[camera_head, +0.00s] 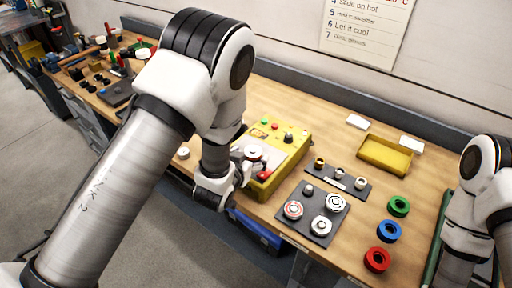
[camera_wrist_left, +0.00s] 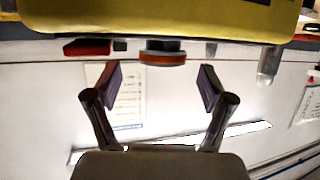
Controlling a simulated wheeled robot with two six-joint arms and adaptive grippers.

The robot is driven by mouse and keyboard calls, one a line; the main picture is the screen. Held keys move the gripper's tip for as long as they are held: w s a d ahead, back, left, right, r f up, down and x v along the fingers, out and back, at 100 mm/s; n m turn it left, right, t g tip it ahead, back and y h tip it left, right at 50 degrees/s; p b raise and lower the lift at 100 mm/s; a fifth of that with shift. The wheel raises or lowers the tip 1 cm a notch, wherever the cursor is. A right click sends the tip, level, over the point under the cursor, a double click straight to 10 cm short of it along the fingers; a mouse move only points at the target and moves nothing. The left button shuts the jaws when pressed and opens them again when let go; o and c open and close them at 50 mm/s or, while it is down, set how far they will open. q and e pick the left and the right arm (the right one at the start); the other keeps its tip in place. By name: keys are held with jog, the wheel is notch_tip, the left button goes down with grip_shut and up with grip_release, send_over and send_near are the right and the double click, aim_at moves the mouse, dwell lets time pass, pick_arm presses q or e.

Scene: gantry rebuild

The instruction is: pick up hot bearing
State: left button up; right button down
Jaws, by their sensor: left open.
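The hot bearing (camera_head: 254,152) is a small pale ring on top of the yellow heater (camera_head: 292,157), near its front left side. In the left wrist view, which looks upside down, the bearing (camera_wrist_left: 162,52) shows a reddish-orange band and sits against the yellow heater (camera_wrist_left: 160,20). My left gripper (camera_head: 243,166) is low beside the heater, close to the bearing. In the left wrist view its two fingers (camera_wrist_left: 159,80) are spread wide and empty, with the bearing centred between them, apart from both. My right arm shows at the right edge; its gripper is out of view.
A dark plate (camera_head: 322,228) with several round parts lies right of the heater, below a dark strip (camera_head: 350,188) of small pieces. Green, blue and red rings (camera_head: 377,260) stand further right. A yellow tray (camera_head: 384,155) is at the back. Tools crowd the far left.

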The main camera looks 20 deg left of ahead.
pick_arm(q)
jog(key=shift+w+d+f, duration=0.1)
jog(key=shift+w+d, duration=0.15)
jog(key=shift+w, duration=0.45)
jog(key=shift+w+a+f, duration=0.1)
jog(key=shift+w+f, duration=0.05)
jog(key=shift+a+f, duration=0.1)
jog(key=shift+a, duration=0.25)
jog(key=shift+d, duration=0.2)
jog(key=c, duration=1.3)
pick_arm(e)
jog(key=shift+s+r, duration=0.15)
jog(key=shift+r, duration=0.35)
pick_arm(q)
jog(key=shift+a, duration=0.1)
pick_arm(e)
jog(key=shift+a, duration=0.15)
